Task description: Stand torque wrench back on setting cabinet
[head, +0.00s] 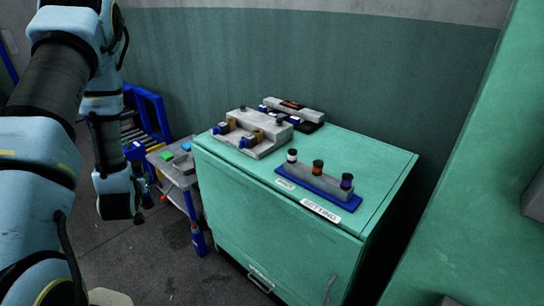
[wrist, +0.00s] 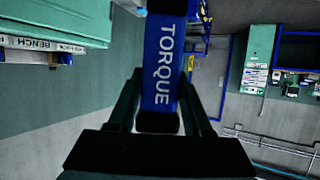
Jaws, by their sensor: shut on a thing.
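The blue torque wrench (wrist: 161,65), lettered TORQUE, fills the middle of the wrist view. My gripper (wrist: 160,88) is shut on it, one finger on each side; the wrench's far end is cut off by the top of the picture. The green setting cabinet (head: 270,243), with its SETTING label (head: 320,210), stands in the middle of the head view. My arm is at the left there, apart from the cabinet. I cannot make out the wrench clearly in the head view.
On the cabinet top are a grey fixture (head: 252,138), a second grey block (head: 292,110) behind it, and a blue-based stand (head: 318,187) with three capped posts. Bare top shows around them. A small trolley (head: 172,170) stands to its left, a green panel (head: 465,170) to its right.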

